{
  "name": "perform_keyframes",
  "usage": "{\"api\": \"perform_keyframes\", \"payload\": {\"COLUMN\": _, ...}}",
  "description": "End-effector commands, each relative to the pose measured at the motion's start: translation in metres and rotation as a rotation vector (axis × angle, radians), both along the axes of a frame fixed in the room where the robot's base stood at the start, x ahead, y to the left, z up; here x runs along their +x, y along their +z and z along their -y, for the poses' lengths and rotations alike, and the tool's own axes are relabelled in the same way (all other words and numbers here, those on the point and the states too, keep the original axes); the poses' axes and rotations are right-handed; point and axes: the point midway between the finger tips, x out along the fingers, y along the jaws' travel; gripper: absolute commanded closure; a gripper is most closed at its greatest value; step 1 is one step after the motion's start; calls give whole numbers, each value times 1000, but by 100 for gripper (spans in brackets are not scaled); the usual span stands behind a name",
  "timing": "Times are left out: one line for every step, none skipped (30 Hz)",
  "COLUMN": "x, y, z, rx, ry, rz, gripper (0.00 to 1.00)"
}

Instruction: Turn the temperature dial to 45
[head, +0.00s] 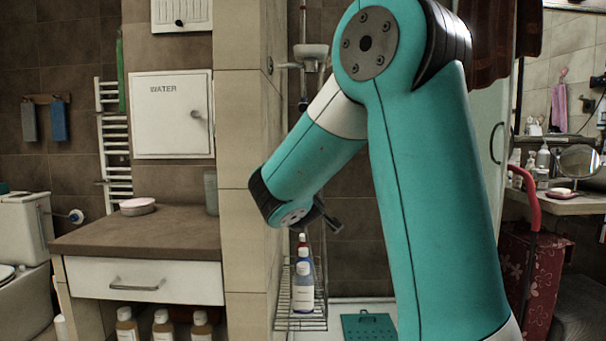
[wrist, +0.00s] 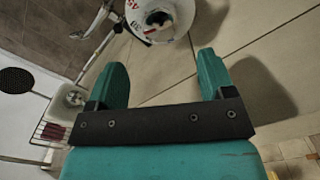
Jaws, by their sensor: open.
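In the wrist view a round white temperature dial (wrist: 148,18) is at the top edge, partly cut off. In the head view only a dark part of my gripper (head: 328,214) shows, below my teal arm. I cannot make out the dial in the head view.
Beige tiles (wrist: 262,45) lie beyond my gripper, with shadows on them. A wire rack (head: 302,322) with bottles (head: 303,287) stands below my gripper. A tiled pillar (head: 246,190) is at its left. A chrome pipe (wrist: 95,62) and dark shower head (wrist: 15,79) show at left.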

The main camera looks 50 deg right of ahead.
Motion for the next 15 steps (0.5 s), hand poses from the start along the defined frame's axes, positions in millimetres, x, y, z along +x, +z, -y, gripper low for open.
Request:
{"api": "perform_keyframes", "payload": {"x": 6, "y": 2, "z": 11, "rx": 0, "ry": -6, "rz": 0, "gripper": 24}}
{"api": "perform_keyframes", "payload": {"x": 11, "y": 2, "z": 16, "rx": 1, "ry": -6, "rz": 1, "gripper": 24}}
{"api": "perform_keyframes", "payload": {"x": 17, "y": 2, "z": 23, "rx": 1, "ry": -6, "rz": 1, "gripper": 24}}
{"api": "perform_keyframes", "payload": {"x": 21, "y": 2, "z": 29, "rx": 2, "ry": -6, "rz": 1, "gripper": 24}}
{"api": "perform_keyframes", "payload": {"x": 25, "y": 2, "z": 33, "rx": 1, "ry": -6, "rz": 1, "gripper": 24}}
{"api": "perform_keyframes", "payload": {"x": 31, "y": 1, "z": 39, "rx": 2, "ry": -4, "rz": 1, "gripper": 24}}
{"api": "perform_keyframes", "payload": {"x": 34, "y": 2, "z": 44, "rx": 0, "ry": -5, "rz": 1, "gripper": 24}}
{"api": "perform_keyframes", "payload": {"x": 38, "y": 1, "z": 47, "rx": 1, "ry": -4, "rz": 2, "gripper": 24}}
{"api": "perform_keyframes", "payload": {"x": 42, "y": 1, "z": 52, "rx": 0, "ry": -3, "rz": 2, "gripper": 24}}
{"api": "perform_keyframes", "payload": {"x": 45, "y": 1, "z": 55, "rx": 0, "ry": -3, "rz": 1, "gripper": 24}}
{"api": "perform_keyframes", "payload": {"x": 48, "y": 1, "z": 58, "rx": 1, "ry": -3, "rz": 2, "gripper": 24}}
{"api": "perform_keyframes", "payload": {"x": 51, "y": 1, "z": 61, "rx": 1, "ry": -2, "rz": 1, "gripper": 24}}
{"api": "perform_keyframes", "payload": {"x": 53, "y": 1, "z": 63, "rx": 0, "ry": -1, "rz": 1, "gripper": 24}}
{"api": "perform_keyframes", "payload": {"x": 55, "y": 1, "z": 65, "rx": 0, "ry": -1, "rz": 0, "gripper": 24}}
{"api": "perform_keyframes", "payload": {"x": 57, "y": 1, "z": 66, "rx": 0, "ry": -1, "rz": 0, "gripper": 24}}
